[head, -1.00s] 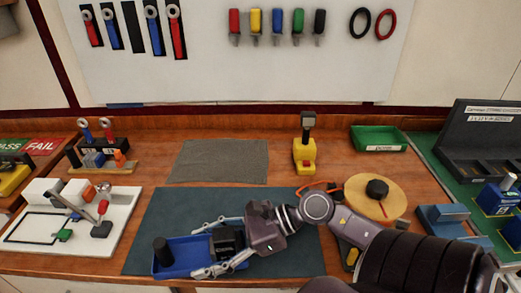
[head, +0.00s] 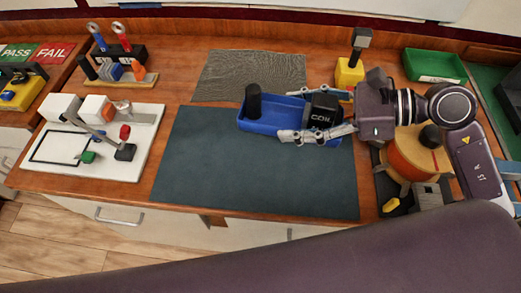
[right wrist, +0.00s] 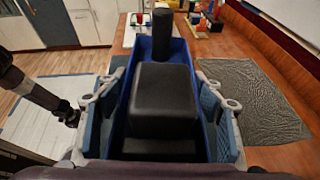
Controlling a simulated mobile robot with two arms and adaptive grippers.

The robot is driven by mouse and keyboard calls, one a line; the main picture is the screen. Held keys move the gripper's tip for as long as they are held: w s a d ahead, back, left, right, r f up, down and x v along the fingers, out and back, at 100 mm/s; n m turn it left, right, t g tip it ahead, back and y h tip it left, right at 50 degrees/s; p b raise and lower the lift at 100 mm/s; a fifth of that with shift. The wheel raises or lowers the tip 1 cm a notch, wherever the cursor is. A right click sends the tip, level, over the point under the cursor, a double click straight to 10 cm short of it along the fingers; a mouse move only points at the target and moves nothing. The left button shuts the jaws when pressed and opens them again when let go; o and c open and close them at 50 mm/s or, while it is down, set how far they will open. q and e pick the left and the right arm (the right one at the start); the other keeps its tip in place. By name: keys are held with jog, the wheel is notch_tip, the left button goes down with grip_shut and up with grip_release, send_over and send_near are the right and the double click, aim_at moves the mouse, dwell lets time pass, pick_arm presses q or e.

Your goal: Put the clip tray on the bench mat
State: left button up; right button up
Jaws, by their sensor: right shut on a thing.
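The clip tray is a long blue tray (head: 262,127) with a black upright cylinder at its left end and a black block at its right end. My right gripper (head: 318,134) is shut on the tray's right end, with one finger along each long side. In the right wrist view the blue tray (right wrist: 190,55) lies between the two fingers (right wrist: 165,115). The dark teal bench mat (head: 250,175) lies flat, mostly bare. The tray shows over the mat's back right edge; its height above the mat is hard to tell.
A grey textured mat (head: 225,80) lies behind. A yellow stand (head: 349,73) and a wooden spool (head: 415,150) are close by on the right. A green bin (head: 435,66) stands further back. A white board (head: 60,165) with parts is at the left.

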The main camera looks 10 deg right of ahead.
jog(key=shift+n+g+y, duration=0.3)
jog(key=shift+n+g, duration=0.2)
jog(key=shift+n, duration=0.2)
jog(key=r, duration=0.1)
jog(key=a+r, duration=0.1)
jog(key=r, duration=0.1)
jog(key=s+r, duration=0.1)
jog(key=shift+a+r, duration=0.3)
jog(key=shift+a, duration=0.1)
jog(key=shift+s+a+r, duration=0.1)
jog(key=shift+a+r, duration=0.1)
jog(key=shift+r, duration=0.1)
jog(key=p, duration=0.3)
send_over(280, 168)
notch_tip(280, 168, down, 15)
jog(key=shift+r, duration=0.1)
notch_tip(280, 168, down, 5)
jog(key=shift+r, duration=0.15)
pick_arm(q)
jog(key=r, duration=0.1)
jog(key=s+r, duration=0.1)
jog(key=r, duration=0.1)
jog(key=shift+s+a+r, duration=0.15)
jog(key=shift+a, duration=0.05)
pick_arm(e)
jog(key=shift+f, duration=0.2)
